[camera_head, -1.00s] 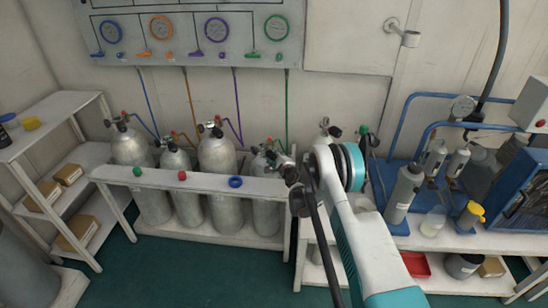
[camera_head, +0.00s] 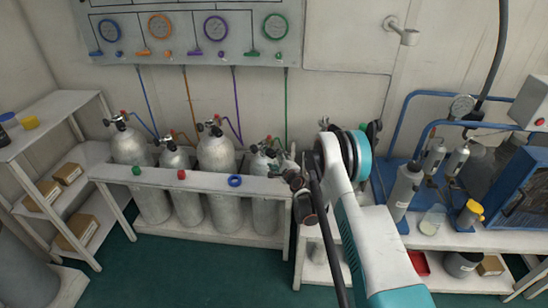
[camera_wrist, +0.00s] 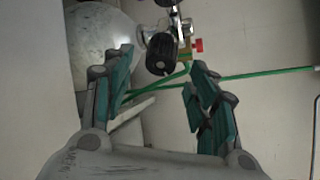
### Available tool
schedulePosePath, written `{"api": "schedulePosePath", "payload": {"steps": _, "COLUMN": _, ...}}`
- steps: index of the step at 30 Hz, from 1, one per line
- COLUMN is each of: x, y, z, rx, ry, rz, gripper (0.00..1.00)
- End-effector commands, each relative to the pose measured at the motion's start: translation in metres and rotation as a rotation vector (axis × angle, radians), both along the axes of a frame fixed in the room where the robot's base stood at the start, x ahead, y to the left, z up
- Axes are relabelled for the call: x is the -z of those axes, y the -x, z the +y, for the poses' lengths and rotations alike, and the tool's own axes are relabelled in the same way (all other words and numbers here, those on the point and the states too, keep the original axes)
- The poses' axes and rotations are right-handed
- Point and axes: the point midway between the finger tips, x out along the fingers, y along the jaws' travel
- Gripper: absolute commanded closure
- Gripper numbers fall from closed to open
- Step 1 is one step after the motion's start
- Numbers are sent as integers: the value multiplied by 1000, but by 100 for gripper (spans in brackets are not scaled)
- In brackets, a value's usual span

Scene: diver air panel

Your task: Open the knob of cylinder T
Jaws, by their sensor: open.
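No letter is readable on any cylinder, so I cannot tell which is T. In the wrist view, a black ribbed knob (camera_wrist: 164,54) sits on a metal valve beside a pale grey cylinder (camera_wrist: 105,45), with a green hose (camera_wrist: 250,75) and a small red part (camera_wrist: 198,45) close by. My gripper (camera_wrist: 163,68) is open, one finger each side of the knob in the picture; the knob looks slightly beyond the tips, and I see no contact. In the head view, my gripper (camera_head: 290,173) is at the rightmost racked cylinder (camera_head: 265,212), partly hiding its valve.
Other cylinders (camera_head: 216,155) stand to the left behind a white rack rail (camera_head: 205,182) with green, red and blue pieces on it. A gauge panel (camera_head: 185,35) hangs above. A blue-framed bench with bottles stands right. Green floor is clear in front.

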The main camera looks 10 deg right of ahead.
Motion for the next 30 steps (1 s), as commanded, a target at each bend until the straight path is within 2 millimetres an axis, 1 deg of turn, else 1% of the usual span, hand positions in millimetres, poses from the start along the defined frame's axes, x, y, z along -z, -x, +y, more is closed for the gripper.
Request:
{"api": "schedulePosePath", "payload": {"steps": 1, "x": -3, "y": 11, "z": -2, "rx": 0, "ry": -1, "rz": 0, "gripper": 47}}
{"api": "schedulePosePath", "payload": {"steps": 6, "x": -9, "y": 42, "z": -8, "rx": 1, "ry": 0, "rz": 0, "gripper": 47}}
{"api": "schedulePosePath", "payload": {"steps": 9, "x": -12, "y": 55, "z": -10, "rx": 1, "ry": 0, "rz": 0, "gripper": 47}}
{"api": "schedulePosePath", "payload": {"steps": 12, "x": -13, "y": 63, "z": -12, "rx": 0, "ry": 0, "rz": 0, "gripper": 47}}
{"api": "schedulePosePath", "payload": {"steps": 16, "x": -14, "y": 68, "z": -12, "rx": 0, "ry": 0, "rz": 0, "gripper": 47}}
{"api": "schedulePosePath", "payload": {"steps": 25, "x": -14, "y": 68, "z": -12, "rx": 1, "ry": -3, "rz": 2, "gripper": 47}}
{"api": "schedulePosePath", "payload": {"steps": 30, "x": -21, "y": 74, "z": -10, "rx": 27, "ry": -86, "rz": 42, "gripper": 47}}
